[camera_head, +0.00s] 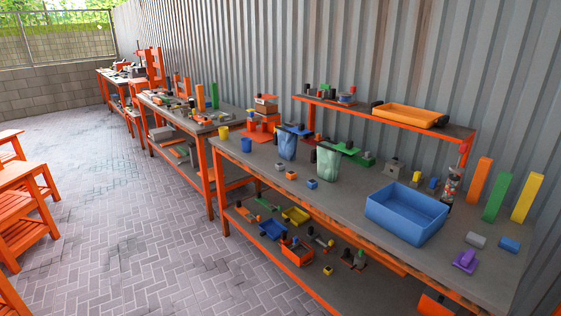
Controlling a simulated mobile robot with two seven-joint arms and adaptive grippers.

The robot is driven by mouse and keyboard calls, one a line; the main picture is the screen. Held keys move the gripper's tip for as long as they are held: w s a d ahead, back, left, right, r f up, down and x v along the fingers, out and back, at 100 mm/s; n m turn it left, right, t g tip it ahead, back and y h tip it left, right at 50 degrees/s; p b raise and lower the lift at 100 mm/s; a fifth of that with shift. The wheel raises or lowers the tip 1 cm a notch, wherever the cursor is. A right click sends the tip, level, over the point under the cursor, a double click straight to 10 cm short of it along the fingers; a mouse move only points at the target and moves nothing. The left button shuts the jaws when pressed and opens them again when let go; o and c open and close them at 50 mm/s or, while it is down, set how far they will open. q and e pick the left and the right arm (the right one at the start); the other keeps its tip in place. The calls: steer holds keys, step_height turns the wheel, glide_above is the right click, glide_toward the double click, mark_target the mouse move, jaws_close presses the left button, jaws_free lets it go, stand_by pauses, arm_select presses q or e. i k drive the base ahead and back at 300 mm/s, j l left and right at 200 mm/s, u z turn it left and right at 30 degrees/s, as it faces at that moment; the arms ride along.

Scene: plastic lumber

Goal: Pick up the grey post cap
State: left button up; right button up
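Several small grey pieces lie on the near workbench (345,206), and I cannot tell for certain which is the grey post cap. A light grey piece (475,240) lies at the right end, between a purple part (465,262) and a small blue block (509,244). A darker grey block with a knob on top (394,169) stands behind the blue bin (405,215). A small grey piece (280,167) lies towards the left end, near a small orange piece (291,175). Neither of my grippers shows in the head view.
A raised shelf at the back holds an orange tray (409,115). Orange, green (498,197) and yellow posts stand at the right against the corrugated wall. The bench's front strip is mostly clear. A lower shelf holds coloured parts.

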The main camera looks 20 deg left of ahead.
mark_target(279, 166)
steer(key=i+j, duration=0.4)
steer(key=i+j+z, duration=0.1)
steer(key=i+j, duration=0.3)
steer(key=j, duration=0.15)
